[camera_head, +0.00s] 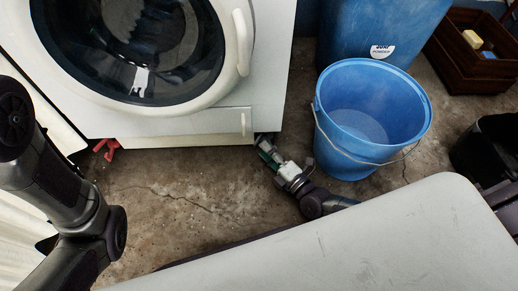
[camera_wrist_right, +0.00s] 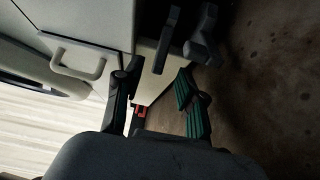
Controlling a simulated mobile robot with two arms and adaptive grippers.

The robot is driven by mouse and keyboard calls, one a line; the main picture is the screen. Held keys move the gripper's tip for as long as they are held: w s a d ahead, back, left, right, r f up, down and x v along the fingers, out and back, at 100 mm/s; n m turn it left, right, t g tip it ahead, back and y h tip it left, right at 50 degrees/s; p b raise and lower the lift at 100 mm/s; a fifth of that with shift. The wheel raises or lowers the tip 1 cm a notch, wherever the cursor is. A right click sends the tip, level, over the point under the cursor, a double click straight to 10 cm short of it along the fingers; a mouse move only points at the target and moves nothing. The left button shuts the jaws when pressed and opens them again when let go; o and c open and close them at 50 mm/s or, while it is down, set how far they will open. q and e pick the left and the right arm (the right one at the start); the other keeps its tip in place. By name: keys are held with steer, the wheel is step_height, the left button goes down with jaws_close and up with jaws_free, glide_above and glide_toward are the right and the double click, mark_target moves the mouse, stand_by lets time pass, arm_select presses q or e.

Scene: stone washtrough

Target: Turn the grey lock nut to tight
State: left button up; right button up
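My right gripper (camera_head: 266,151) is low by the front right bottom corner of the white washing machine (camera_head: 270,60). In the right wrist view its two fingers (camera_wrist_right: 155,95), with green pads, stand apart with nothing visible between them. Just beyond the fingertips, two dark grey upright lobes (camera_wrist_right: 204,40) show beside the machine's lower edge. They may be the grey lock nut, but the shade hides their detail. In the head view the gripper and the machine's corner hide that spot. My left arm is at the left; its gripper is out of view.
A blue bucket (camera_head: 330,140) stands right of my right gripper, with a blue drum (camera_head: 345,30) behind it. A red part (camera_head: 107,148) shows under the machine's left side. A brown crate (camera_head: 460,65) is at the back right. Cracked concrete floor (camera_head: 175,200) lies open in front.

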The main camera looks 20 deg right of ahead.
mark_target(261, 136)
steer(key=shift+b+x, duration=0.7)
steer(key=shift+x, duration=1.15)
jaws_close()
